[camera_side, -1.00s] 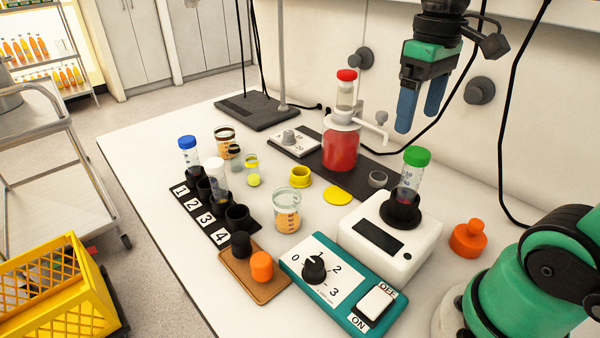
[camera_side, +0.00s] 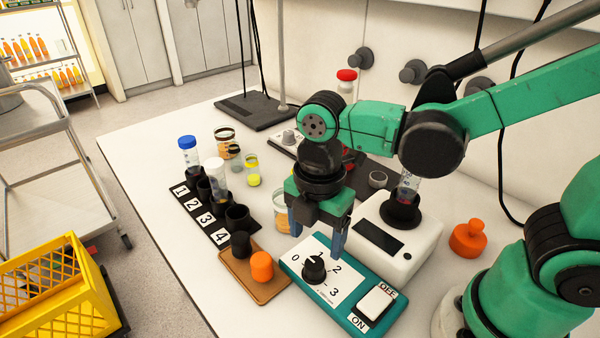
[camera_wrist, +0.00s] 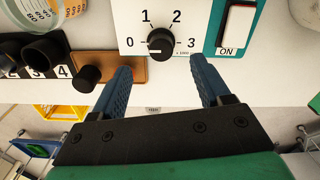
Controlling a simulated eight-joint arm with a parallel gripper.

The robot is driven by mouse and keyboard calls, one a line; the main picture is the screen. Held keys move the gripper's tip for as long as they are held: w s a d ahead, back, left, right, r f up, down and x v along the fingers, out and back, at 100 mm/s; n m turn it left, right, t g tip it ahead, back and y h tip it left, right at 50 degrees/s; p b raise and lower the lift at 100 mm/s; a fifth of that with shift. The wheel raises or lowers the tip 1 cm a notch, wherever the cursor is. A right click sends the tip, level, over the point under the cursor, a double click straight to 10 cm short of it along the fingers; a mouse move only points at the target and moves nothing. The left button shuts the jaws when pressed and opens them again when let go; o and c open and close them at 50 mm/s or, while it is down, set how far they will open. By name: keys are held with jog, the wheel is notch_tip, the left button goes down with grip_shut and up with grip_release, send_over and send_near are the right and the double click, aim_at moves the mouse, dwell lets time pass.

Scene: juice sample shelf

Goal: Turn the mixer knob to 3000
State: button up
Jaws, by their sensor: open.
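The mixer knob (camera_side: 314,268) is black and sits on a white dial plate marked 0, 1, 2, 3 on the teal mixer box (camera_side: 357,319). In the wrist view the knob (camera_wrist: 161,43) lies beyond the fingertips, centred between them. In the wrist view my gripper (camera_wrist: 161,72) is open and empty, with the fingers apart and not touching the knob.
A white rocker switch (camera_side: 376,301) marked ON and OFF is right of the dial. A brown tray (camera_side: 262,290) with a black and an orange cap (camera_side: 262,266) is to the left. A white device (camera_side: 411,258) holding a tube stands close behind on the right.

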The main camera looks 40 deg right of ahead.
aim_at(315, 262)
jog(key=shift+a+f, duration=0.15)
jog(key=shift+f, duration=2.7)
grip_shut()
